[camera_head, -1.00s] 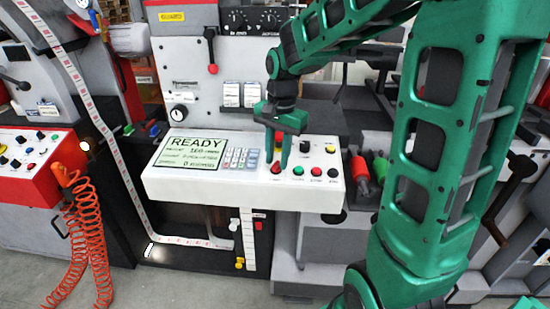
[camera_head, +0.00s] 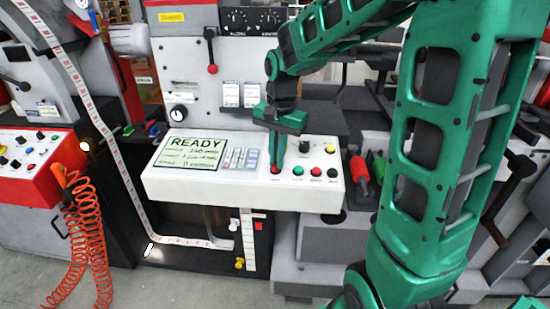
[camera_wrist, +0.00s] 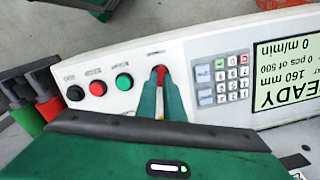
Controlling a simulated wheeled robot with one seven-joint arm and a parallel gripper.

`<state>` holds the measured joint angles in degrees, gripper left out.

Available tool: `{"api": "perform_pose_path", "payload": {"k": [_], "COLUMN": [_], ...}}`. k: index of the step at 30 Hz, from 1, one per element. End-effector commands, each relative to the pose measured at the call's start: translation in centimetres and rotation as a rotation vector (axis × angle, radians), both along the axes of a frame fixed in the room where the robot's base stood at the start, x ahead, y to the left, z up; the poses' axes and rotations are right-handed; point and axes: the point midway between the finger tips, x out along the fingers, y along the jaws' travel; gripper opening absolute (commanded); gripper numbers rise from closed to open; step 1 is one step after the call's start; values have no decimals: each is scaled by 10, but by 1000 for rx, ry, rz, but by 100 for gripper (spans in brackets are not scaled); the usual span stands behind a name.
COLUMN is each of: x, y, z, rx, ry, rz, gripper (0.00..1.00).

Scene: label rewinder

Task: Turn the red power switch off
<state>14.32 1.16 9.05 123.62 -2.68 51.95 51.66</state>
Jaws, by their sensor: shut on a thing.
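The red power switch (camera_wrist: 161,72) is at one end of the front row of controls on the white control panel (camera_head: 210,190). In the head view it shows as a small red spot (camera_head: 275,170) below my fingers. My gripper (camera_head: 277,163) points down at the panel. In the wrist view its two green fingertips (camera_wrist: 160,88) are close together around the switch, with red showing between them. The lower part of the switch is partly hidden by the fingers.
A green button (camera_wrist: 124,81), a red button (camera_wrist: 97,88) and a black button (camera_wrist: 75,93) stand beside the switch. The panel also bears a keypad (camera_wrist: 220,80) and a READY display (camera_head: 190,154). Red and green handles (camera_head: 359,174) lie to the right.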

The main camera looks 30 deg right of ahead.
Motion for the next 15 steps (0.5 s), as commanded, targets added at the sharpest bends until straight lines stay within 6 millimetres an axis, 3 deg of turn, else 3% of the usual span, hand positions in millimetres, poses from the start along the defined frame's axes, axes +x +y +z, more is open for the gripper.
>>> {"api": "perform_pose_path", "payload": {"k": [15], "x": [3], "y": [6], "z": [-2], "rx": [-49], "ry": [38], "rz": [422], "gripper": [0]}}
